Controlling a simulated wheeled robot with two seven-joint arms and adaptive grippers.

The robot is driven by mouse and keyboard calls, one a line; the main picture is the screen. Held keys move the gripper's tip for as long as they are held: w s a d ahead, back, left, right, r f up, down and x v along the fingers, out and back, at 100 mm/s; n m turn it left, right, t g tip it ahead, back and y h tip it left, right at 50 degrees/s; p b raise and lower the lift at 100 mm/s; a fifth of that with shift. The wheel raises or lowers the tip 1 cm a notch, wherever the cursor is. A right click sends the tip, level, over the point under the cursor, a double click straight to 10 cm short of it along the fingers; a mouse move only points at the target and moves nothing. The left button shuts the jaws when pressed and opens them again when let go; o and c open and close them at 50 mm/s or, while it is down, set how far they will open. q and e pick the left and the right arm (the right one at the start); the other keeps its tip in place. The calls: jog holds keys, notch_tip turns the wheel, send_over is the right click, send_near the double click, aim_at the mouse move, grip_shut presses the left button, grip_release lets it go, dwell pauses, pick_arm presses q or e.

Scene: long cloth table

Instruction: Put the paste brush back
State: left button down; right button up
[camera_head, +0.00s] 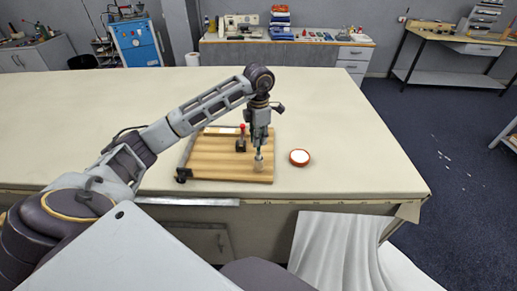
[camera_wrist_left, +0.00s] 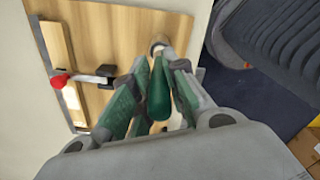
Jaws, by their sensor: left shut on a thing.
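My left gripper (camera_head: 259,144) points down over the front right part of the wooden board (camera_head: 212,164) and is shut on the paste brush (camera_head: 259,163). The brush hangs roughly upright with its pale end down; I cannot tell whether it touches the board. In the left wrist view, the brush's green handle (camera_wrist_left: 159,92) lies between the gripper's fingers (camera_wrist_left: 158,85). A round pot of white paste with a reddish rim (camera_head: 300,157) stands on the table just right of the board. My right gripper is not in view.
A red-knobbed clamp (camera_head: 241,140) stands on the board, left of the gripper; its red knob also shows in the left wrist view (camera_wrist_left: 59,81). A metal strip (camera_head: 190,201) lies along the table's front edge. The cloth table (camera_head: 360,130) is clear to the right and behind.

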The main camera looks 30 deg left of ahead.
aim_at(259, 150)
pick_arm(q)
jog(key=shift+f, duration=0.75)
jog(key=shift+f+p, duration=0.4)
jog(key=shift+f, duration=1.5)
jog(key=shift+f, duration=0.1)
jog(key=c, duration=1.4)
grip_release()
jog(key=shift+c, duration=0.2)
